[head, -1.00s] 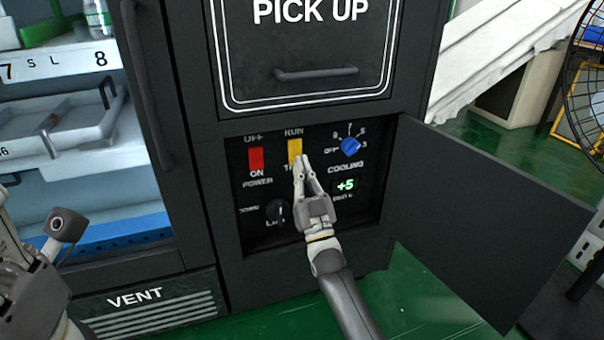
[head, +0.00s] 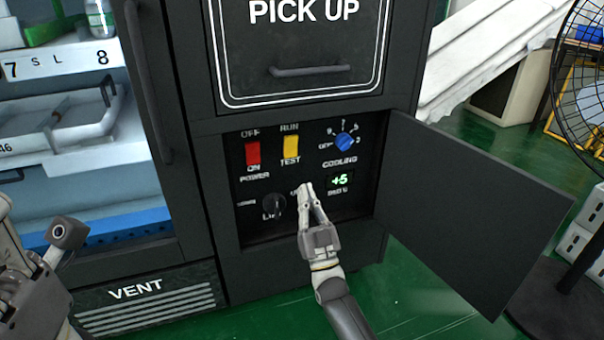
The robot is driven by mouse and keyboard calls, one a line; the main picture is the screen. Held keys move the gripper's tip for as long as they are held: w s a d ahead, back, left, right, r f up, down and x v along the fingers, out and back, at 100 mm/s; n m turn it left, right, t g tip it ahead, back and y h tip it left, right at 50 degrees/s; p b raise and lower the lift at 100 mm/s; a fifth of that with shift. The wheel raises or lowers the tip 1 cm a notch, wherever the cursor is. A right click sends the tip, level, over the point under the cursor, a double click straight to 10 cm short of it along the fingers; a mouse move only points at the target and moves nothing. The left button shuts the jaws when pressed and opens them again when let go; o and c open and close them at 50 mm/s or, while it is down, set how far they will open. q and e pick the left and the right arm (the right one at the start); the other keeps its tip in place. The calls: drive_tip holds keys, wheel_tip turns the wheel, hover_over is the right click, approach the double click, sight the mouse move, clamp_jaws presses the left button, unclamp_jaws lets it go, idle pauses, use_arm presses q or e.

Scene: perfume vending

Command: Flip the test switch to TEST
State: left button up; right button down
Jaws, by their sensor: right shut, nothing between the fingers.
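The test switch (head: 290,147) is a yellow rocker on the dark control panel, with RUN printed above it and TEST below it. Its whole face shows, but I cannot tell for sure which end is pressed in. My right gripper (head: 306,188) is shut and empty. Its fingertips point up at the panel, below and slightly right of the yellow switch and apart from it. Part of my left arm shows at the lower left edge; its fingertips are not seen.
A red power switch (head: 253,153) sits left of the yellow one. A blue cooling knob (head: 345,141) and a green +5 display (head: 340,181) are at right, a dark knob (head: 272,207) at lower left. The open panel door (head: 470,215) stands to the right.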

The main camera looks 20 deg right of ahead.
drive_tip(key=shift+w+f+p+v, duration=0.15)
drive_tip(key=shift+p+v, duration=0.05)
drive_tip(key=shift+v, duration=1)
drive_tip(key=shift+w+f+p+v, duration=0.1)
drive_tip(key=shift+f+p+v, duration=0.05)
drive_tip(key=shift+v, duration=1.05)
